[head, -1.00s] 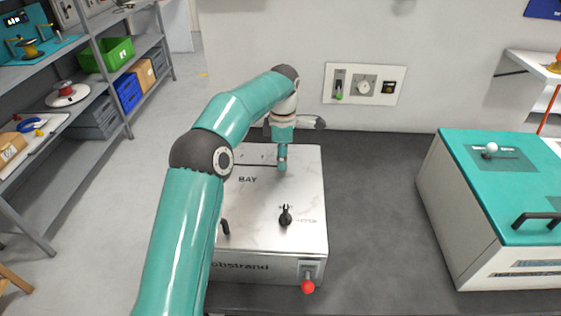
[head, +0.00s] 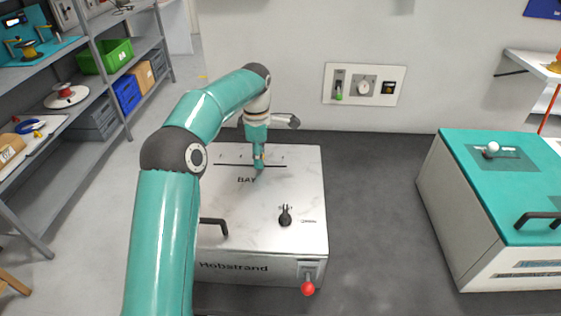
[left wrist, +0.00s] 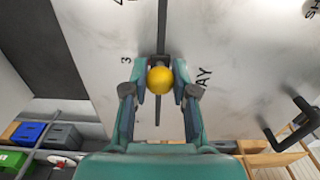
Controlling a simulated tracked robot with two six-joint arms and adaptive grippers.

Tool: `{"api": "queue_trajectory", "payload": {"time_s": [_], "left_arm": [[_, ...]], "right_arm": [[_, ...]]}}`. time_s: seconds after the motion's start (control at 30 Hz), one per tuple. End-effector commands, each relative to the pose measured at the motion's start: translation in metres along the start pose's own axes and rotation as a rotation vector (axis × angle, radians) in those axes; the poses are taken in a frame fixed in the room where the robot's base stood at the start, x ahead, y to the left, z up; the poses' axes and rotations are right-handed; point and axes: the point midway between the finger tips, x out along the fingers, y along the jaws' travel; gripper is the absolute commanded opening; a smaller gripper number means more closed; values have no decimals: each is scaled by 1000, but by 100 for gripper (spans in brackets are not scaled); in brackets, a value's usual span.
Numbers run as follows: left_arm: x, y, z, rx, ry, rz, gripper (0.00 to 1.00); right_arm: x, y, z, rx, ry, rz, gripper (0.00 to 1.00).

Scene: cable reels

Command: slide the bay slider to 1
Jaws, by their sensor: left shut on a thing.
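The bay slider is a dark slot (head: 232,165) in the top of the white machine (head: 300,190), with BAY printed in front of it. Its round yellow knob (left wrist: 160,81) shows in the left wrist view, just past the printed 3 on the side away from the 4. My left gripper (head: 258,168) points down at the slot; in the left wrist view its fingers (left wrist: 160,72) are shut on the knob from both sides. In the head view the gripper mostly hides the knob. The slot's left part is clear. My right gripper is not in view.
The machine also has a black rotary knob (head: 285,216), a black handle (head: 214,224) and a red-balled lever (head: 308,288). A teal-topped cabinet (head: 500,210) stands to the right. Shelves (head: 95,60) stand at the left. A wall panel (head: 364,85) is behind.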

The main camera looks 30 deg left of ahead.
Motion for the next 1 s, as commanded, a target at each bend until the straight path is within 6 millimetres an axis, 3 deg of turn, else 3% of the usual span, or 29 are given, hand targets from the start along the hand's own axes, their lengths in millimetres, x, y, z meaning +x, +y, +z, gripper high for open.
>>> {"api": "queue_trajectory", "payload": {"time_s": [1.0], "left_arm": [[1,-2,-120,-3,1,-10,0]], "right_arm": [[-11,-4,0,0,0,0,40]]}}
